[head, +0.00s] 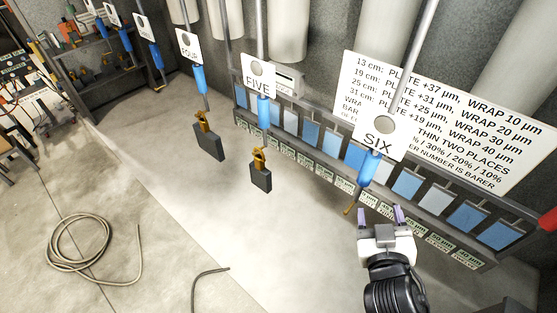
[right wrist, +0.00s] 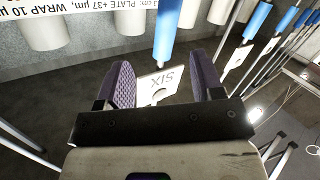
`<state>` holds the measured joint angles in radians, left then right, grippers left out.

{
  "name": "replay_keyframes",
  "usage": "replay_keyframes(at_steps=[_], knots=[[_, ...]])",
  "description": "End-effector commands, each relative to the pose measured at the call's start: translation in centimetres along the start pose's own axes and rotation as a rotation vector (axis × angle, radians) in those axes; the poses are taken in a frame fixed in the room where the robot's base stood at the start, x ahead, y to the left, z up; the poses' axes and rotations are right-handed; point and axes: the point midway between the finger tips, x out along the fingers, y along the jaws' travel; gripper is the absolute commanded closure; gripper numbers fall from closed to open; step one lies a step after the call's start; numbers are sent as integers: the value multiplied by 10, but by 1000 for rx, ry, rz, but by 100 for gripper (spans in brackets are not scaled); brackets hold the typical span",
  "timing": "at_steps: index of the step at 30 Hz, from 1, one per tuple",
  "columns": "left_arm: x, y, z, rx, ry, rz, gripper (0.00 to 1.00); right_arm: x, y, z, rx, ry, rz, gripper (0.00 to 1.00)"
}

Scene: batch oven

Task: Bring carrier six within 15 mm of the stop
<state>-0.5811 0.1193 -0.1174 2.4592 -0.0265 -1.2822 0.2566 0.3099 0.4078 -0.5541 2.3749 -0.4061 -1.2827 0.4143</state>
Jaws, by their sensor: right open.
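Carrier six hangs on a grey rod, with a white SIX tag (head: 379,138) and a blue grip (head: 369,170) below it. A brass-coloured end shows under the grip, with no dark block visible on it. My right gripper (head: 380,214) is open just below and slightly right of the blue grip, apart from it in the head view. In the right wrist view the SIX tag (right wrist: 158,86) shows between the two purple-padded fingers, with the blue grip (right wrist: 169,32) beyond them. I cannot pick out the stop. My left gripper is not in view.
Carrier five (head: 263,112) and carrier four (head: 199,78) hang to the left, each with a dark block below. A rack of blue and grey panels (head: 407,184) runs close behind carrier six. A red object (head: 548,220) shows at the right edge. A hose (head: 75,255) lies on the floor.

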Motion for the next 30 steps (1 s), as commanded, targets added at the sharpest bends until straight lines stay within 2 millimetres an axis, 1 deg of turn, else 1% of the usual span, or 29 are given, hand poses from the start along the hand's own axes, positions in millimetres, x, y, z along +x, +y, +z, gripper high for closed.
replay_keyframes(at_steps=[2, 4, 7, 9, 14, 17, 24, 30], knots=[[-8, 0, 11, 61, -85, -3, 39, 1, 2, -7, 73, 49, 14, 39], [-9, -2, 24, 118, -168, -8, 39, 1, 3, -13, 140, 87, 14, 39], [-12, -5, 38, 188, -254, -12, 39, 0, 2, -19, 229, 122, 2, 39], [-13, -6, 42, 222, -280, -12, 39, 0, 2, -20, 275, 129, -7, 39], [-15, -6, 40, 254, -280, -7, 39, 8, 2, -22, 317, 129, -10, 39], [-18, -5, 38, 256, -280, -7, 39, 21, 3, -25, 318, 128, -9, 39], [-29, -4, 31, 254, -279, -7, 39, 66, 4, -31, 315, 128, -8, 39], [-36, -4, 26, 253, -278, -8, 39, 100, 4, -35, 316, 128, -8, 39]])
